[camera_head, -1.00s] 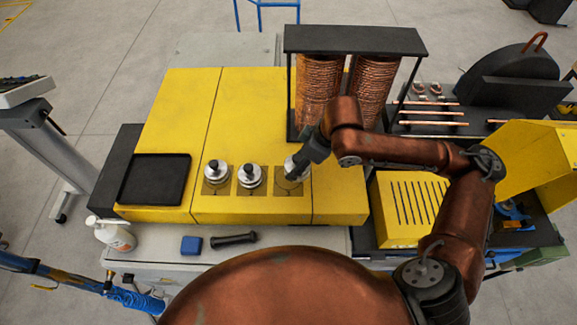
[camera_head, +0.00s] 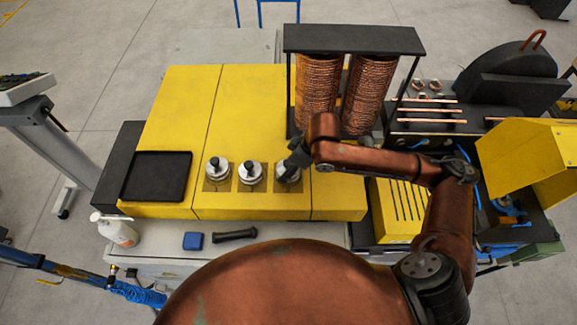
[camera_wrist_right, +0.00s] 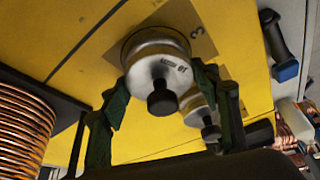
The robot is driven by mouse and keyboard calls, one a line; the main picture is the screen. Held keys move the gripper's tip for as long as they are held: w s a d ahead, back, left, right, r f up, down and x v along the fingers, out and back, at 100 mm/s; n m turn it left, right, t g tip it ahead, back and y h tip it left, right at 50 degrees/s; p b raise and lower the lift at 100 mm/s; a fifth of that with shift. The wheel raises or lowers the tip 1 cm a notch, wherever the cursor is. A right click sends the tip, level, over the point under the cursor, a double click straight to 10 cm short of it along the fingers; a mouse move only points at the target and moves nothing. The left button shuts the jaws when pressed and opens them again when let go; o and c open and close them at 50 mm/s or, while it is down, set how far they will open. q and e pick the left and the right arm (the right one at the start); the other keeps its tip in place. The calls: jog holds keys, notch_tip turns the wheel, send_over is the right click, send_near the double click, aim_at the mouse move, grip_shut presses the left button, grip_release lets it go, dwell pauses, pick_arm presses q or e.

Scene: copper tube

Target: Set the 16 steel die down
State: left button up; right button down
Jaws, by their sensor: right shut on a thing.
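The 16 steel die (camera_head: 286,174) is a silver cylinder with a black knob, at the rightmost of three square plates on the yellow bench (camera_head: 250,110). In the right wrist view the die (camera_wrist_right: 153,69) shows a dark marking that looks like 16, upside down. My right gripper (camera_head: 291,163) is shut on it, with a finger on either side. The die is over its plate (camera_wrist_right: 185,22); I cannot tell whether its base touches. Two similar dies, the left one (camera_head: 217,171) and the middle one (camera_head: 250,174), stand upright to its left. My left gripper is not in view.
A black tray (camera_head: 157,177) lies at the bench's left. A rack with copper coils (camera_head: 318,85) stands behind my right gripper.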

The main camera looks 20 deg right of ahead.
jog(key=shift+w, duration=0.1)
jog(key=c, duration=0.7)
grip_release()
jog(key=shift+f, duration=0.1)
jog(key=b+v, duration=0.1)
jog(key=v, duration=1.1)
